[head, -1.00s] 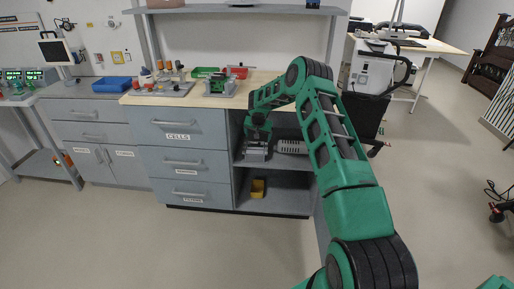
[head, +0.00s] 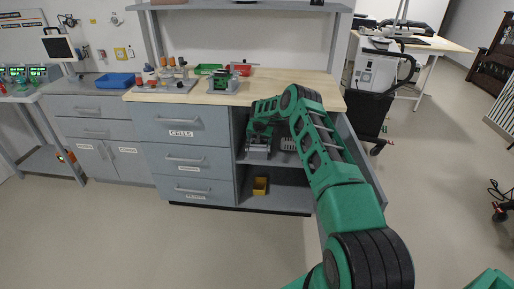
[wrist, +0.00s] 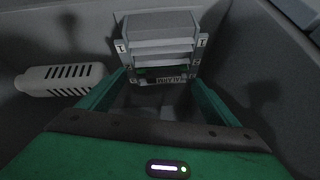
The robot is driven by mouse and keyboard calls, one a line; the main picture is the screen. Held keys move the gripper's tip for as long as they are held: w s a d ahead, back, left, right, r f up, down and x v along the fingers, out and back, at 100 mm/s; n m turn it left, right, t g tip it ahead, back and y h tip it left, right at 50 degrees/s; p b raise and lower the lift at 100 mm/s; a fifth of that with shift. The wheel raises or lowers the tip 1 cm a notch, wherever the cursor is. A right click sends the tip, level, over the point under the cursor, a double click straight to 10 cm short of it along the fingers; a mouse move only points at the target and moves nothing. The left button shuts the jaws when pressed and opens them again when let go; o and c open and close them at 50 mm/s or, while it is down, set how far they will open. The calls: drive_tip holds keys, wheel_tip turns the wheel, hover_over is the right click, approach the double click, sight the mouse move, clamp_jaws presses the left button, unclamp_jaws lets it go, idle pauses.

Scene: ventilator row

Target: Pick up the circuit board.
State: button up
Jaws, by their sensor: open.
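A grey slotted rack (wrist: 160,28) with slots marked 1, 2 and 3 stands ahead in the wrist view. A thin green strip, apparently the circuit board (wrist: 148,71), shows in its lower part above a small printed label (wrist: 170,79); most of it is hidden in the rack. My gripper (wrist: 160,82) is open and empty, its green fingers reaching toward the rack's lower front, one on each side. I cannot tell whether they touch it. In the head view my gripper (head: 258,146) is inside the open upper bay under the counter, largely covering the rack.
A white slotted part (wrist: 62,78) lies left of the rack in the wrist view. Bay walls are close around. A yellow bin (head: 261,186) sits on the lower shelf. The wooden counter (head: 290,88) is above; a green fixture (head: 219,83) stands on it.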

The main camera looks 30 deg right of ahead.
sight(258, 146)
drive_tip(key=shift+x, duration=1.4)
drive_tip(key=shift+a+f, duration=0.1)
drive_tip(key=c, duration=1.1)
drive_tip(key=shift+a, duration=0.1)
drive_tip(key=shift+c, duration=0.4)
